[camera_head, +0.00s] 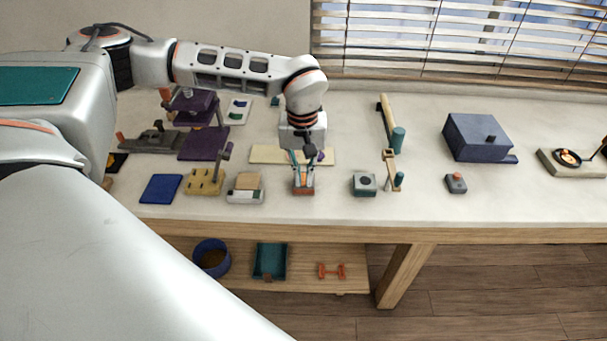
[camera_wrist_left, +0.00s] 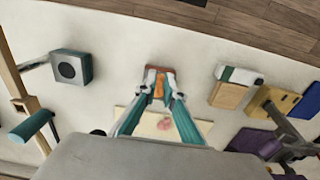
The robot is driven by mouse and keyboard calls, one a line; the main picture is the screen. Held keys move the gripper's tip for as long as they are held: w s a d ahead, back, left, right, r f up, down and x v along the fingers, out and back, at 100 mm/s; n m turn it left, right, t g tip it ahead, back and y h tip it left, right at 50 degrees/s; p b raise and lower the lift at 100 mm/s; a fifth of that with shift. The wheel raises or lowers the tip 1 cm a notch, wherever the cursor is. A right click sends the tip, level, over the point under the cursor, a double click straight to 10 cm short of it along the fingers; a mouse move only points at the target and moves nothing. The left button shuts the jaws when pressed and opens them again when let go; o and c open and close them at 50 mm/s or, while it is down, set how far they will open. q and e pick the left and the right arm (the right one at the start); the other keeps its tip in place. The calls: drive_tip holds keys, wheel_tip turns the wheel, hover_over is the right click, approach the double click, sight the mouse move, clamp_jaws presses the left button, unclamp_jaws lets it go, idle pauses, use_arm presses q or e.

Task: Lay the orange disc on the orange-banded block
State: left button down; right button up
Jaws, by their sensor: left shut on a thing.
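My left gripper (camera_head: 303,182) reaches down over the front middle of the table. It is shut on the orange disc (camera_wrist_left: 159,89), of which a small orange part shows between the fingertips (camera_wrist_left: 160,90) in the left wrist view. A reddish-brown block (camera_head: 303,191), which looks like the orange-banded block, is right at the fingertips. It also shows just beyond them in the left wrist view (camera_wrist_left: 160,69). The fingers hide much of both, and I cannot tell whether the disc touches the block. My right gripper is not in view.
A cream board (camera_head: 265,154) lies behind the left gripper. A grey block with a dark round top (camera_head: 364,184) is to its right, and a wood-and-white block (camera_head: 245,190) to its left. A purple press (camera_head: 200,143) stands farther left.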

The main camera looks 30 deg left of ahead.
use_arm(q)
drive_tip(key=shift+f, duration=0.2)
idle(0.4)
drive_tip(key=c, duration=2.1)
unclamp_jaws()
wheel_tip(320, 180, up, 12)
drive_tip(key=shift+s, duration=0.1)
